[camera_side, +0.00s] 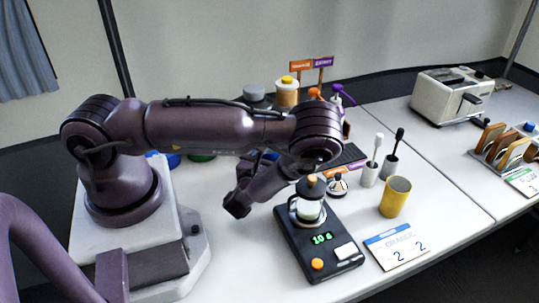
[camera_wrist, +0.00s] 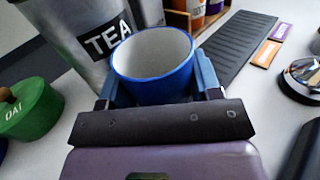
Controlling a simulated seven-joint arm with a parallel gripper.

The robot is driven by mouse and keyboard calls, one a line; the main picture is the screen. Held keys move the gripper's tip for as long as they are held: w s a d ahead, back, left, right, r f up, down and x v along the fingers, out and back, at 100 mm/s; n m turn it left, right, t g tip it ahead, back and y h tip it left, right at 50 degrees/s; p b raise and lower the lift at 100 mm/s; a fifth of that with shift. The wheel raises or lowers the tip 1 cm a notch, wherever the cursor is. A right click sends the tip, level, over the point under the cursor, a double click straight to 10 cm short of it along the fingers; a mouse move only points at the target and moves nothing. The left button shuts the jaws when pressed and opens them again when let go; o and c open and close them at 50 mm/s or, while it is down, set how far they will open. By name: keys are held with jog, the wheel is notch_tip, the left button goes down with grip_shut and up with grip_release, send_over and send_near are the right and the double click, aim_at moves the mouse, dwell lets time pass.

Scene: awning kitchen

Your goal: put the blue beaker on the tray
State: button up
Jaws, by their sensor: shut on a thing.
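The blue beaker (camera_wrist: 155,82), blue outside and white inside, is upright between the two blue-grey fingers of my gripper (camera_wrist: 158,80) in the wrist view. The gripper is shut on it. In the side view my wrist hides most of the gripper and beaker; only a bit of blue (camera_side: 268,155) shows there. A flat dark ribbed slab (camera_wrist: 238,42), which looks like the tray, lies to the right of and beyond the beaker in the wrist view. Part of it (camera_side: 350,154) shows behind my wrist in the side view. The beaker is apart from it.
A TEA canister (camera_wrist: 92,45) stands close behind the beaker; a green lidded pot (camera_wrist: 28,108) is at left. In the side view, a black scale (camera_side: 318,250) with a glass jar, a yellow cup (camera_side: 395,197), brushes (camera_side: 391,160) and a number card (camera_side: 397,246) stand to the right.

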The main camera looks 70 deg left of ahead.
jog(key=o, duration=0.9)
jog(key=shift+f, duration=0.15)
